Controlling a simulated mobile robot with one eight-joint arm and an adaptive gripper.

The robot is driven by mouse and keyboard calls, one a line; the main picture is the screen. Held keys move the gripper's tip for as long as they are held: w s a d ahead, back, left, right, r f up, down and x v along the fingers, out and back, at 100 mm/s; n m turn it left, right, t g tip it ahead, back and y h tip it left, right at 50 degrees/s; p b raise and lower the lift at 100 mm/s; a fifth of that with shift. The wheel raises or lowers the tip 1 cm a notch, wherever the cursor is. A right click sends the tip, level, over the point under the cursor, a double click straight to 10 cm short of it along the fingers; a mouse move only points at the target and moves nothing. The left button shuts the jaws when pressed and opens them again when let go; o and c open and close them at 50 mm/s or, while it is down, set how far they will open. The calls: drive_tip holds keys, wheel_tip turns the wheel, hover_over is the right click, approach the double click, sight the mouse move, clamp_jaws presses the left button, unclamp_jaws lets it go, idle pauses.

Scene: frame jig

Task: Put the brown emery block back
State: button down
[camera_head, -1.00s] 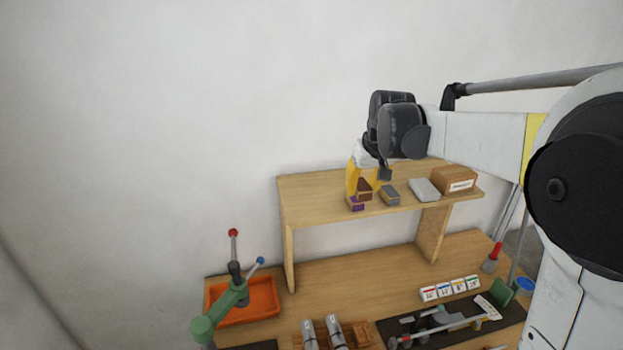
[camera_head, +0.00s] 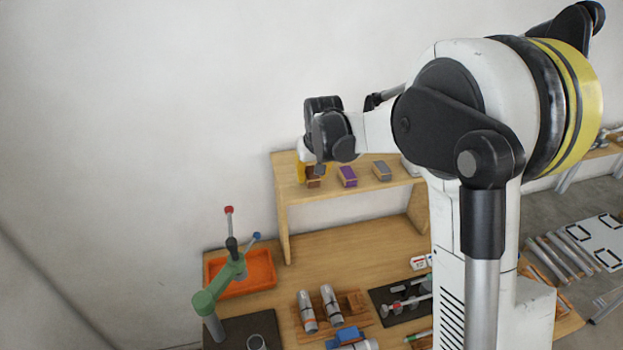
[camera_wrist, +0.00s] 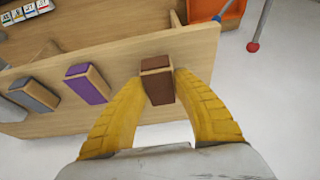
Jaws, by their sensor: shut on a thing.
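The brown emery block (camera_wrist: 158,82) is between the two yellow fingers of my gripper (camera_wrist: 159,95) in the wrist view. My gripper is shut on it. The block is at the shelf board, at the end of a row of blocks; I cannot tell whether it touches the board. In the head view the brown block (camera_head: 314,182) shows below my gripper (camera_head: 311,175), at the left end of the raised shelf (camera_head: 335,188). My wrist partly covers the gripper there.
A purple block (camera_head: 347,176) and a grey block (camera_head: 382,170) stand right of the brown one on the shelf. Below are an orange tray (camera_head: 262,273) and a green clamp stand (camera_head: 217,290) with coloured knobs. My arm hides the shelf's right end.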

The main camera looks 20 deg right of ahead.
wheel_tip(320, 180, down, 2)
drive_tip(key=shift+w, duration=0.1)
drive_tip(key=shift+f, duration=0.15)
drive_tip(key=c, duration=1.1)
unclamp_jaws()
drive_tip(key=shift+o, duration=0.2)
